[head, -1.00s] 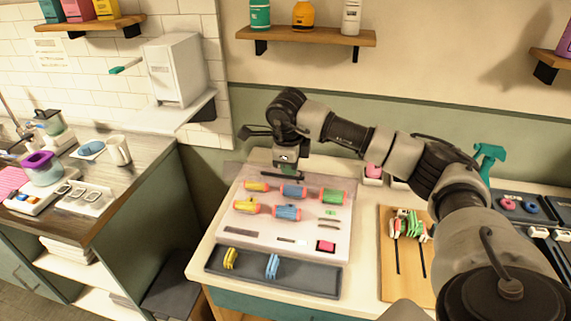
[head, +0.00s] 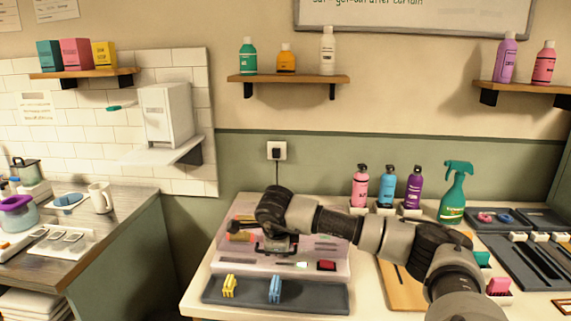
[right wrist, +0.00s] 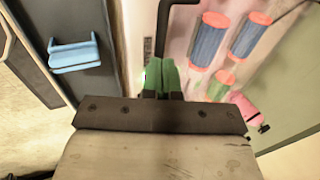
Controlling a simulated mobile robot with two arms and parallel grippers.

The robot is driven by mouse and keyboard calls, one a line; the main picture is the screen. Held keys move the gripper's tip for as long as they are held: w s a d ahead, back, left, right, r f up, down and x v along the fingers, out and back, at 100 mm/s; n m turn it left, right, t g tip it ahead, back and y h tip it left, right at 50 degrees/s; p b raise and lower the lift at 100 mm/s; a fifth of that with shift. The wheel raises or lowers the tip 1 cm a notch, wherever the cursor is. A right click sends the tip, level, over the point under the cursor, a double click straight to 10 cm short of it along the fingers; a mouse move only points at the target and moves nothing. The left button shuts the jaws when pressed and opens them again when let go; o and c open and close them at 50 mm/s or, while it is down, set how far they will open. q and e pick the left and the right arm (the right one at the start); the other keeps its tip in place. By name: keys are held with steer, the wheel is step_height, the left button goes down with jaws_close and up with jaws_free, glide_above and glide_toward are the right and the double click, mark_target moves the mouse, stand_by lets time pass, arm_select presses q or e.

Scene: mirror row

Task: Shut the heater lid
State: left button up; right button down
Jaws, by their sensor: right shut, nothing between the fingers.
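The heater (head: 335,268) is a pale box on the counter with several coloured rollers in it. A blue roller (right wrist: 208,40) with orange ends shows in the right wrist view. The lid looks see-through; its outline is faint and partly behind my arm, so I cannot tell its angle. My right gripper (head: 276,248) is in front of the heater's middle in the head view and hides some rollers. In the right wrist view its green fingertips (right wrist: 164,76) are together and empty, beside a dark bar. My left gripper is not in view.
A dark tray (head: 315,297) with yellow clips (head: 229,286) and blue clips (head: 274,289) lies before the heater. Several bottles and a green spray bottle (head: 454,195) stand behind to the right. A wooden board (head: 399,290) lies right of the heater, partly under my arm.

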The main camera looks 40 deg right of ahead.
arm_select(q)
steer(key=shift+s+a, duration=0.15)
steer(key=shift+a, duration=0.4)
arm_select(e)
steer(key=shift+f, duration=0.15)
steer(key=shift+s, duration=0.1)
steer(key=r+p, duration=0.2)
steer(key=r, duration=0.1)
steer(key=d+r+p, duration=0.1)
steer(key=shift+w+r, duration=0.3)
steer(key=shift+r, duration=0.1)
arm_select(q)
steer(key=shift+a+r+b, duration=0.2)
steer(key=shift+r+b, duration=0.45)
steer(key=shift+b, duration=0.15)
arm_select(e)
steer(key=s+a+r, duration=0.4)
steer(key=a+r, duration=0.2)
steer(key=shift+s+r, duration=0.2)
steer(key=shift+r, duration=0.05)
